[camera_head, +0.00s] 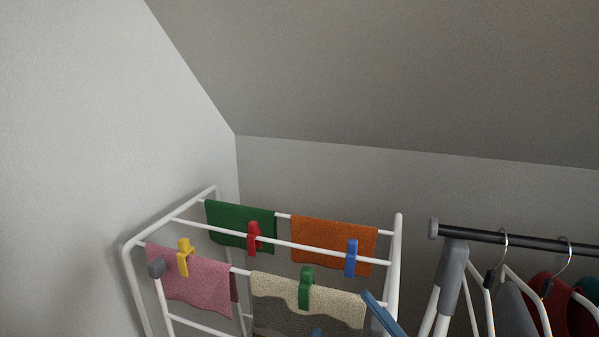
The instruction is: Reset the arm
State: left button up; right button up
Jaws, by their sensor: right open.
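My right gripper (342,314) shows at the bottom edge, right of the middle. Two blue finger parts show apart from each other, so it is open, and nothing shows between them. The right finger is seen as a slanted blue bar, and only a small tip of the left finger shows. The rest of the right arm is below the picture. The gripper appears in front of the lower right part of a white drying rack (398,255); I cannot tell whether it touches it. My left gripper is not in view.
The rack carries a pink cloth (190,280), a green cloth (228,222), an orange cloth (325,236) and a cream-grey cloth (275,295), with coloured pegs. A clothes rail (510,239) with hangers stands at right. A sloped ceiling closes in above.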

pick_arm(q)
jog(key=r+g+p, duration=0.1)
jog(key=p, duration=0.5)
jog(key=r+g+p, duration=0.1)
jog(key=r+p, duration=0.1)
jog(key=p, duration=0.4)
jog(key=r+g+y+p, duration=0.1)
jog(key=p, duration=0.5)
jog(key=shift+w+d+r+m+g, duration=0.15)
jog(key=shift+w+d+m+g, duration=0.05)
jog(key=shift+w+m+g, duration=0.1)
pick_arm(e)
jog(key=s+d+f+m+g+h, duration=0.3)
jog(key=d+f+m+h, duration=0.1)
jog(key=f+m+h, duration=0.3)
jog(key=s+d+f+m+g+h, duration=0.3)
jog(key=d+f+m+g+h, duration=0.1)
jog(key=f+m+h, duration=0.3)
jog(key=shift+s+f, duration=0.15)
jog(key=shift+f, duration=0.5)
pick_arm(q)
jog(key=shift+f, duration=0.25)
pick_arm(e)
jog(key=shift+f, duration=0.25)
jog(key=shift+c, duration=0.2)
